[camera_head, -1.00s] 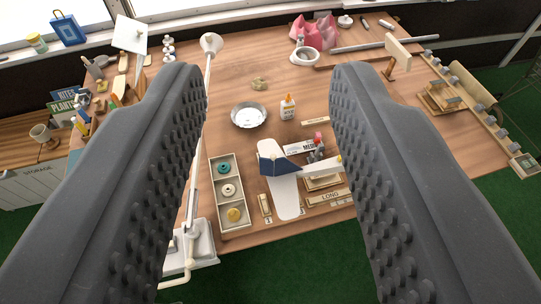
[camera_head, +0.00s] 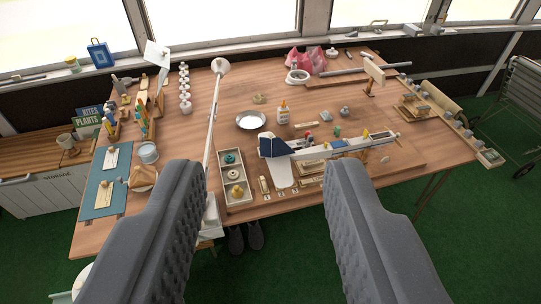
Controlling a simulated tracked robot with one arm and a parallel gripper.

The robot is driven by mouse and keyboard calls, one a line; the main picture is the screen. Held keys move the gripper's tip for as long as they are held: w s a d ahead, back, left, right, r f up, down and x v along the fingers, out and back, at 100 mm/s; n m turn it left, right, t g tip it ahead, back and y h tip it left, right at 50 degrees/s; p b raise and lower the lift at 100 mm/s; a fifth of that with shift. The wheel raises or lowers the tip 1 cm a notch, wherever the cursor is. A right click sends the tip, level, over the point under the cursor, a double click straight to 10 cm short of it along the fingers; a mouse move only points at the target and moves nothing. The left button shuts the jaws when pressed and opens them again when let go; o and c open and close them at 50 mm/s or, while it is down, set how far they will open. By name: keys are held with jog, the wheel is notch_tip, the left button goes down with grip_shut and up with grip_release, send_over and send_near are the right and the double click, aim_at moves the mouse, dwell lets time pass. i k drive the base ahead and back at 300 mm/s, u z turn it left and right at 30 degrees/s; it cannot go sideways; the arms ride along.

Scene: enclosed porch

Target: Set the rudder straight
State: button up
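A model aeroplane (camera_head: 335,147) lies on the wooden table, its nose to the right and its tail to the left. At the tail is a dark blue fin with the rudder (camera_head: 268,146). A white tail surface (camera_head: 282,174) extends toward the table's front edge. The rudder's angle is too small to tell in this view. My gripper (camera_head: 268,172) is open and empty. Its two dark studded fingers stand wide apart in the foreground, one each side of the tail in the picture, apparently well short of it.
A compartment tray (camera_head: 222,200) with coloured rings lies left of the tail, beside a white lamp (camera_head: 214,120). Small labelled blocks lie near the front edge. Bare wood shows at the back middle.

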aim_at(265, 143)
jog(key=u, duration=0.75)
jog(key=k, duration=0.1)
jog(key=z, duration=1.35)
jog(key=i, duration=1.8)
jog(key=u, duration=0.55)
